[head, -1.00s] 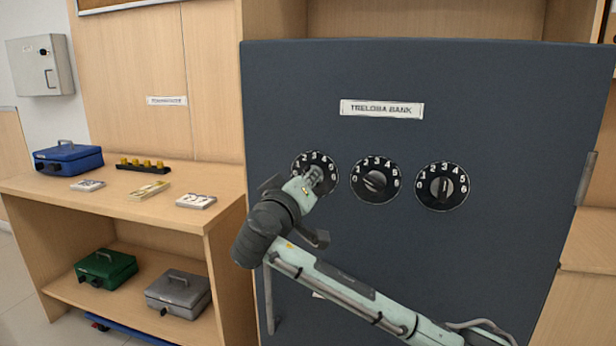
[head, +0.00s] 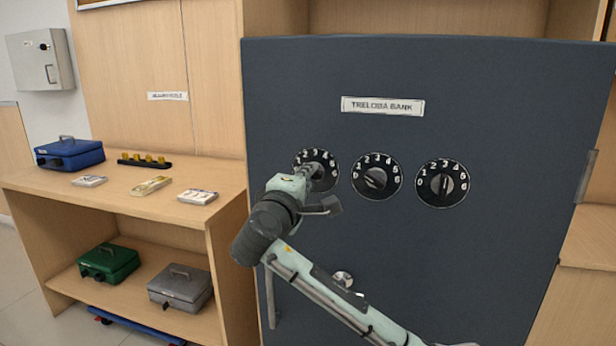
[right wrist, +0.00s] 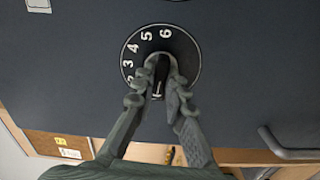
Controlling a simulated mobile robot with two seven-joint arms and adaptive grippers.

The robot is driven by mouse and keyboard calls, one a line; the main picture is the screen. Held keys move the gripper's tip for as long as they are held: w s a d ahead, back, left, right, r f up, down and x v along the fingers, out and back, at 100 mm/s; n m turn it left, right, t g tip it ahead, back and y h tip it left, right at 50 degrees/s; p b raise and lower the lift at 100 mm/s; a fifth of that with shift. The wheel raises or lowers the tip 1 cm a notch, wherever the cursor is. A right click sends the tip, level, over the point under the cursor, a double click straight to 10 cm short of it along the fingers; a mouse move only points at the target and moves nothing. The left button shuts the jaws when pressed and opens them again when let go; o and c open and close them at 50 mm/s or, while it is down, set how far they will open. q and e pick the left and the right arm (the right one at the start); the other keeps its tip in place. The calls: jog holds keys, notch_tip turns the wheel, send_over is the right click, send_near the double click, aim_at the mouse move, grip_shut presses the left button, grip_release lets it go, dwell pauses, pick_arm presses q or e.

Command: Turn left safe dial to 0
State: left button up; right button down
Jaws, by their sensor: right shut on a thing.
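The left safe dial (head: 320,156) is a black disc with white numbers, leftmost of three dials in a row on the dark safe door. My right gripper (head: 314,174) is at this dial, with its fingers over the lower part. In the right wrist view my right gripper (right wrist: 160,80) is shut on the dark centre knob (right wrist: 161,70), one finger on each side. The dial face (right wrist: 148,46) shows numbers up to 6 there; its lower part is hidden by the fingers. I cannot read the knob's setting for certain. My left gripper is not in view.
The middle dial (head: 377,177) and right dial (head: 442,183) stand to the right on the safe door (head: 500,110). A round metal fitting (head: 342,278) shows below, beside my arm. A wooden shelf unit (head: 120,203) with cash boxes stands at the left.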

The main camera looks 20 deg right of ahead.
jog(key=shift+n, duration=0.6)
jog(key=c, duration=1.6)
grip_release()
jog(key=shift+o, duration=0.2)
jog(key=v, duration=1.2)
jog(key=shift+f, duration=0.1)
